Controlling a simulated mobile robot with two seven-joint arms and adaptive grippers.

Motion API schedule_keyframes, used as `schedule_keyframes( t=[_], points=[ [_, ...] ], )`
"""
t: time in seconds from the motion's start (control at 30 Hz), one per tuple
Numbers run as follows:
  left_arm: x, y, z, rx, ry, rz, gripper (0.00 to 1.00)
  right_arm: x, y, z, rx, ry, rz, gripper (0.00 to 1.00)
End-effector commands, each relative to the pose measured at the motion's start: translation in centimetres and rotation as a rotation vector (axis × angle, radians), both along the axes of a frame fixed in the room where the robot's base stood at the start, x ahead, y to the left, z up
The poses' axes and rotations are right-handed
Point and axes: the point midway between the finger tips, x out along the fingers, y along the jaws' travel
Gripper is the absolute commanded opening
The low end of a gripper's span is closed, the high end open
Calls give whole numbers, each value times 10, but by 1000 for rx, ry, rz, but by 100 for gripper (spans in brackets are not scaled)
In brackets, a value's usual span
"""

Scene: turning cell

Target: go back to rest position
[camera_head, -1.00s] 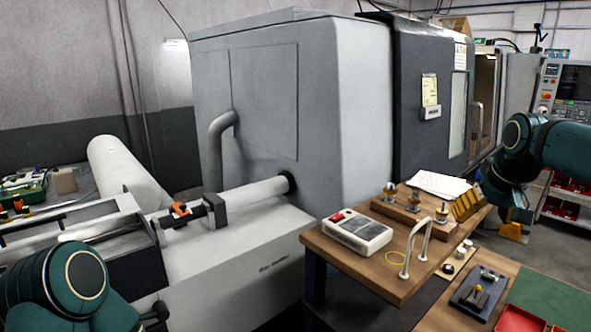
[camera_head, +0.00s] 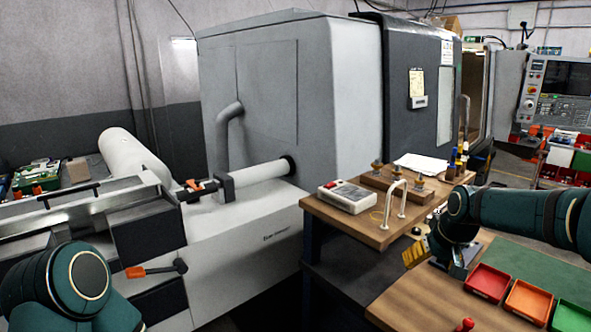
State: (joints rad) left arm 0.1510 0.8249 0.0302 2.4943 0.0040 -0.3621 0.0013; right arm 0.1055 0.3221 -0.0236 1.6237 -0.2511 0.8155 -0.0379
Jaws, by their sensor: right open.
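My right arm, dark teal, comes in from the right side of the head view. My right gripper (camera_head: 437,260) is open and empty, with a yellow finger to its left. It is low over the front of the wooden bench (camera_head: 415,300), partly hidden by my own wrist. My left arm shows at the lower left as a teal joint; its gripper is out of view.
A small wooden table (camera_head: 340,222) holds a white and red box (camera_head: 346,196), a metal handle (camera_head: 395,203) and tool holders. Red (camera_head: 487,282) and orange (camera_head: 528,300) bins lie near my right arm.

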Motion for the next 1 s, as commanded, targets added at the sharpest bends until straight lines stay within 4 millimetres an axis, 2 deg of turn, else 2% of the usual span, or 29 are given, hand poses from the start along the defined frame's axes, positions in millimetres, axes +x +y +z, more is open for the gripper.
schedule_keyframes(
  t=[0.03,0.17,0.2,0.27,0.3,0.37,0.4,0.5,0.6,0.73,0.83,1.0],
  points=[
    [0,0,-9,1,1,0,68,-2,18,-43,25,22,15,75],
    [-1,-1,-22,3,4,-2,68,-15,60,-132,90,47,31,75],
    [-2,-1,-27,2,5,-2,68,-22,73,-159,110,57,33,75],
    [-2,-1,-33,3,7,-3,68,-37,93,-199,141,73,32,75],
    [-3,-1,-37,4,7,-3,68,-48,106,-224,160,84,29,75],
    [-3,-2,-44,5,8,-3,68,-69,124,-261,187,103,22,75],
    [-3,-2,-49,5,9,-3,68,-86,136,-285,205,117,14,75],
    [-4,-2,-61,6,11,-4,68,-131,162,-337,241,151,-12,75],
    [-4,-3,-70,7,13,-5,68,-176,181,-375,263,181,-42,75],
    [-5,-3,-79,9,15,-7,68,-221,195,-401,274,209,-74,75],
    [-5,-4,-81,9,15,-7,68,-240,199,-409,276,217,-86,75],
    [-5,-4,-81,9,15,-8,68,-245,200,-410,276,217,-94,75]
  ],
)
